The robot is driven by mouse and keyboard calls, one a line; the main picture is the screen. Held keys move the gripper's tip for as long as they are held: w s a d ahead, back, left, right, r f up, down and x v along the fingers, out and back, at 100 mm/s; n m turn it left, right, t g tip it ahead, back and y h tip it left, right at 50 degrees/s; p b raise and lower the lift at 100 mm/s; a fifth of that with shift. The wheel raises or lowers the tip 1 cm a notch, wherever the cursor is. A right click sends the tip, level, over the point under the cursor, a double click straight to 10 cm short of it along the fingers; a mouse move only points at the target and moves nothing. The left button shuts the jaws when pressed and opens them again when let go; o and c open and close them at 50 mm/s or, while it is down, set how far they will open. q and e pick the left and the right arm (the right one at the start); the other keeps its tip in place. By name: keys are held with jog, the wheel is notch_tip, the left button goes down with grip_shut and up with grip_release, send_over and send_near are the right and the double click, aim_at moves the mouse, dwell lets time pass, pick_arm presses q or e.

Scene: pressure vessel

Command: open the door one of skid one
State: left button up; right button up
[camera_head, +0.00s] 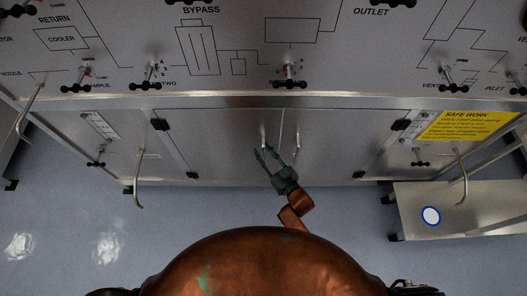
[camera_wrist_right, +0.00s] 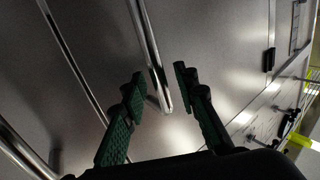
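Two flat metal cabinet doors, a left one (camera_head: 215,140) and a right one (camera_head: 340,145), meet at a centre seam below the sloped panel and look shut. I cannot read a door number. Each has a bar handle near the seam: the left handle (camera_head: 264,132) and the right handle (camera_head: 297,147). My right gripper (camera_head: 265,151) is at the left handle. In the right wrist view my right gripper (camera_wrist_right: 158,88) is open, with one finger on each side of a bar handle (camera_wrist_right: 151,50) and visible gaps beside it. My left gripper is out of view.
The sloped panel (camera_head: 225,80) above carries several black-handled valves. Bent metal bars (camera_head: 139,185) stick out at both sides. A metal step (camera_head: 470,205) with a blue-ringed white disc stands at the right. The blue floor (camera_head: 75,220) at left is clear.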

jog(key=shift+w+a, duration=0.1)
jog(key=shift+c, duration=0.5)
grip_shut()
